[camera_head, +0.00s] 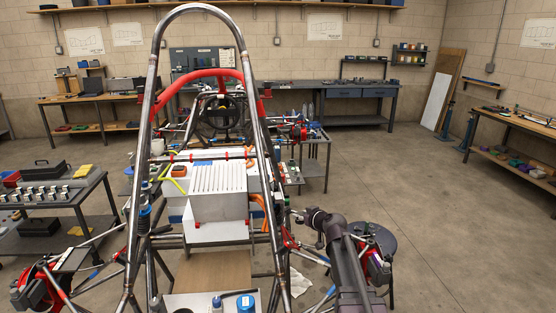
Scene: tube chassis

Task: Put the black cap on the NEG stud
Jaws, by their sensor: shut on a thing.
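My arm reaches in from the lower right, beside the right side of the tube chassis (150,110). My gripper (296,216) is at the chassis's right rear tubes, right of the white finned box (212,178). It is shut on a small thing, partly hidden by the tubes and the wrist. That thing is too small here to tell whether it is the black cap. I cannot make out the NEG stud. Orange cables (258,208) run beside the box, near my gripper.
Chassis tubes stand close around my gripper. A blue-lidded can (246,303) and other small items stand on a light tray (184,302) at the bottom. A dark cart (62,213) with parts stands at the left. The floor at the right is clear.

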